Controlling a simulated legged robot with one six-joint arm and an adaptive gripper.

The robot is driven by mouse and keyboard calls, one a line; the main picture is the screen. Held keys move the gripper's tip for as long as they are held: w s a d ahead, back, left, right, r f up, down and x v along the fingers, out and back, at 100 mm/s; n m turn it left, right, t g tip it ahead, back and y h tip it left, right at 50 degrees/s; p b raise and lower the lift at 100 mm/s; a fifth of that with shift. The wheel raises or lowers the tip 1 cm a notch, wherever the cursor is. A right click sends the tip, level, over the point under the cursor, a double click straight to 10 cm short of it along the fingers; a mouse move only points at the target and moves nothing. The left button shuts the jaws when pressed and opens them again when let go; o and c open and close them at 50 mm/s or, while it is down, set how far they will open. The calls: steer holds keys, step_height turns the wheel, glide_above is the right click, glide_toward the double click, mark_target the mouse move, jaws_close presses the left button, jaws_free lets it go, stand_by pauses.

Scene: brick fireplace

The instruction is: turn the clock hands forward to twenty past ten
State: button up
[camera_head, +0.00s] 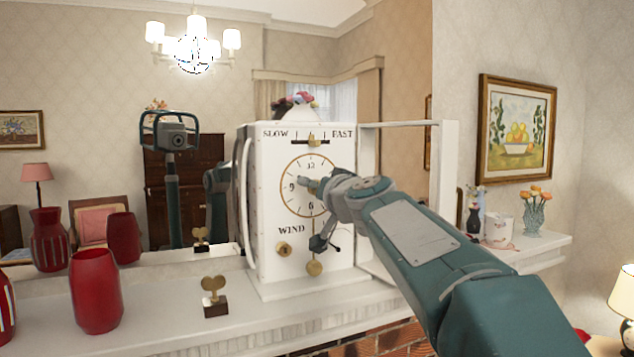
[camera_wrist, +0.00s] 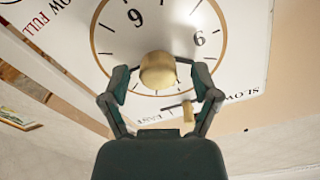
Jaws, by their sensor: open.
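The white clock (camera_head: 254,225) stands on the mantel, its round gold-rimmed dial (camera_head: 290,205) facing me. My gripper (camera_head: 322,207) is in front of the dial's right side and hides part of it. In the wrist view my gripper (camera_wrist: 160,72) is open, with one finger on each side of a round gold knob (camera_wrist: 158,70) at the dial (camera_wrist: 105,30). A gap shows beside the knob; I cannot tell whether either finger touches it. The numerals 6 and 9 show there, turned over. I cannot read the time from the hands.
The clock's white-framed door (camera_head: 450,165) stands open at right. A winding key (camera_head: 214,295) stands on a small block left of the clock, near red vases (camera_head: 96,290). A mug (camera_head: 499,230) and flower vase (camera_head: 535,215) stand at right. The mantel front is clear.

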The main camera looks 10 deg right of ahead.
steer(key=shift+w+a, duration=0.1)
steer(key=shift+w, duration=0.25)
jaws_close()
steer(key=shift+m, duration=0.4)
steer(key=shift+m, duration=2.4)
steer(key=shift+r+m, duration=0.1)
steer(key=shift+m, duration=0.2)
jaws_free()
